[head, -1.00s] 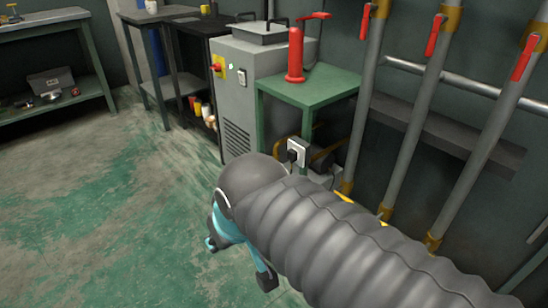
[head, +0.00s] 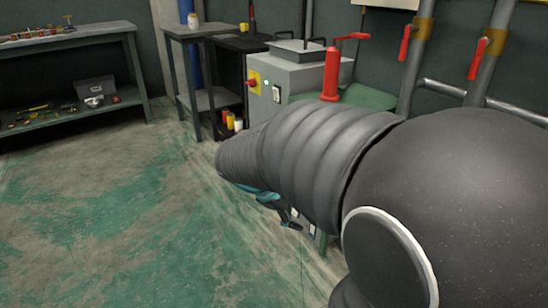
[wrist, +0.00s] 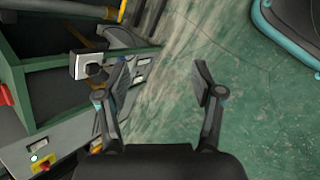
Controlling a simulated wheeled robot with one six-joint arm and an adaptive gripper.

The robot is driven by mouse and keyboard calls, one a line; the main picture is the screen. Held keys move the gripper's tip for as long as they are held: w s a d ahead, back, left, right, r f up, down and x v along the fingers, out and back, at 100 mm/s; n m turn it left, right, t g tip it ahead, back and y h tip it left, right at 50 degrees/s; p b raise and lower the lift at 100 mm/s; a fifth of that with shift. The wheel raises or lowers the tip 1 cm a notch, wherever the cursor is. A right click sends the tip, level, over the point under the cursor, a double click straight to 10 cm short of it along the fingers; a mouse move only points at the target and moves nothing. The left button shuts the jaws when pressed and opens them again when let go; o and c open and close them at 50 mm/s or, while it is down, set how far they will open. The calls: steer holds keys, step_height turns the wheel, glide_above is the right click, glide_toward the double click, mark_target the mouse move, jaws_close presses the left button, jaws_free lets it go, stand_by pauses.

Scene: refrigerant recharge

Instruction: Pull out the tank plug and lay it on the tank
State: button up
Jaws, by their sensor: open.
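In the wrist view, a black plug (wrist: 94,70) sits in a white socket plate (wrist: 82,65) at the left. A dark rounded body, perhaps the tank (wrist: 118,40), shows just beyond it, partly cut off by the green frame. My gripper (wrist: 161,74) is open and empty, its fingers wide apart over the floor. The left finger appears close to the plug, but I cannot tell the depth gap. In the head view, my arm hides the plug, socket and tank. Only a small part of my gripper (head: 287,217) shows below the arm.
A grey cabinet (head: 300,78) with a red knob stands behind my arm. A red tool (head: 331,76) stands on a green table (head: 368,97). Pipes with red levers (head: 405,45) rise at the right. The floor (head: 110,215) at the left is clear.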

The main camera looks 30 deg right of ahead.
steer(key=w+d+f+n+t+h+b, duration=0.1)
steer(key=w+d+f+n+h, duration=0.4)
steer(key=w, duration=0.5)
steer(key=w+d+f+n+t+h, duration=0.1)
steer(key=w+d+f+n+h, duration=0.4)
steer(key=w+d+f+n, duration=0.3)
steer(key=w+d, duration=0.1)
steer(key=w, duration=0.1)
steer(key=shift+w+b, duration=0.35)
steer(key=shift+w, duration=0.05)
steer(key=d, duration=0.9)
steer(key=shift+w, duration=0.3)
steer(key=shift+b, duration=0.4)
steer(key=shift+a, duration=0.1)
jaws_close()
